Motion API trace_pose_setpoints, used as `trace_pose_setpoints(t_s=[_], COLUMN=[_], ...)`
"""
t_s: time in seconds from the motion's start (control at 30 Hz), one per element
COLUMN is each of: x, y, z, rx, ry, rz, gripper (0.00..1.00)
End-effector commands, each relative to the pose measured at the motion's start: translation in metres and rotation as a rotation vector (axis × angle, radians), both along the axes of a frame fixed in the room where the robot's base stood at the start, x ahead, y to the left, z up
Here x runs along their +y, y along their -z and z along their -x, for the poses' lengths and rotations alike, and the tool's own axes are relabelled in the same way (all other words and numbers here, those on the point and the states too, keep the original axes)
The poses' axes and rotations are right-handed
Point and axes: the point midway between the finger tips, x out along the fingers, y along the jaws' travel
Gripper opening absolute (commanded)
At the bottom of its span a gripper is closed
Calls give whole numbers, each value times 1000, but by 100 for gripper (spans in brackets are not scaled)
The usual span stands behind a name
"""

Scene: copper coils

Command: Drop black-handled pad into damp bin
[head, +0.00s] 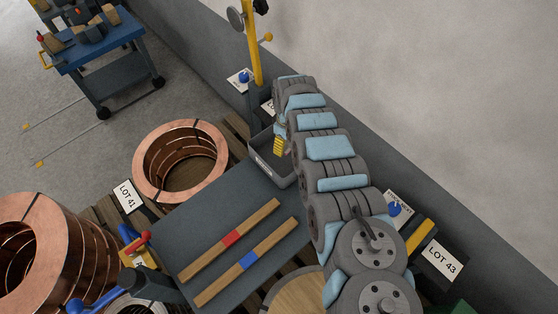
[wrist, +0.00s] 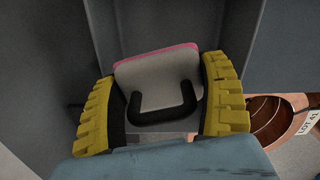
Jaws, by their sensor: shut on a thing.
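In the wrist view, a pale grey-white pad (wrist: 160,72) with a pink edge and a black U-shaped handle (wrist: 163,112) is between the two yellow ribbed fingers of my gripper (wrist: 164,105). My gripper is shut on it. In the head view, the yellow fingers (head: 279,146) show beside my arm, over or in a grey open bin (head: 273,174) at the far end of the dark table. I cannot tell how high they are above its floor. The bin's label is too small to read. The pad is hidden in the head view.
Two wooden strips, one with a red mark (head: 231,239) and one with a blue mark (head: 248,262), lie on the dark table (head: 215,215). Copper coils (head: 181,160) stand to the left. A yellow post (head: 254,45) rises behind the bin, near the wall.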

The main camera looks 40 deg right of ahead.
Motion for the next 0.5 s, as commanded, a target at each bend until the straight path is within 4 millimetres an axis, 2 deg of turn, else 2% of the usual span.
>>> trace_pose_setpoints(t_s=[0.03,0.13,0.5], x=[0,0,-1], y=[10,15,15], z=[0,0,-1], rx=[-1,-1,-1], ry=[0,0,0], rz=[1,1,2], gripper=[38,38,38])
